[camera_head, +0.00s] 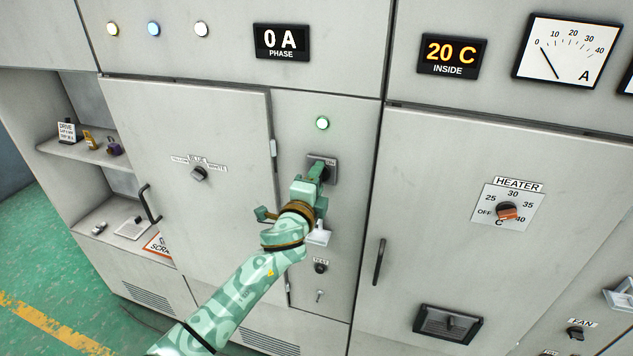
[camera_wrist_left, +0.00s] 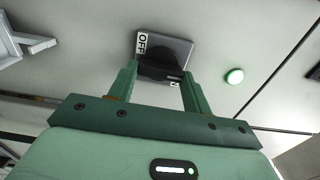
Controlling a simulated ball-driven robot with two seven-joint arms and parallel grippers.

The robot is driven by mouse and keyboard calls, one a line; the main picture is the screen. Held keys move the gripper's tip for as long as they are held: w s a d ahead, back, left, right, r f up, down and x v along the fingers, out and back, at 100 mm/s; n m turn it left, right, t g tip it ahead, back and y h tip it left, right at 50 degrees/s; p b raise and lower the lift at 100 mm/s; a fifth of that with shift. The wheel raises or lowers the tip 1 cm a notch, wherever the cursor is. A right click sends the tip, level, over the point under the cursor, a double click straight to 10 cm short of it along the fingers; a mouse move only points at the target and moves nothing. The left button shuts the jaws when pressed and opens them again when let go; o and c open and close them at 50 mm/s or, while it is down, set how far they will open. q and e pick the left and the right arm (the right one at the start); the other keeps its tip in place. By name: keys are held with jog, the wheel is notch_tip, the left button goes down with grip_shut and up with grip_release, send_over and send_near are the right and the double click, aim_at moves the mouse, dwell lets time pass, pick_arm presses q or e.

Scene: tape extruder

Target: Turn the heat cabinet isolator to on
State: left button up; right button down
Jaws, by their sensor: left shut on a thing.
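The isolator is a black rotary handle on a dark grey square plate (camera_head: 331,162) on the narrow cabinet panel, below a lit green lamp (camera_head: 322,123). An OFF label shows on the plate's left side there. My right gripper is not in view.
A white bracket (camera_head: 319,237) sticks out just below my left gripper, with a small HEAT switch (camera_head: 320,268) and a key (camera_head: 319,295) lower down. A cabinet door (camera_head: 200,130) with a selector is on the left. A heater dial (camera_head: 507,211) is on the right.

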pick_arm(q)
jog(key=o, duration=1)
jog(key=shift+f, duration=0.15)
jog(key=v, duration=1.6)
jog(key=shift+s, duration=0.25)
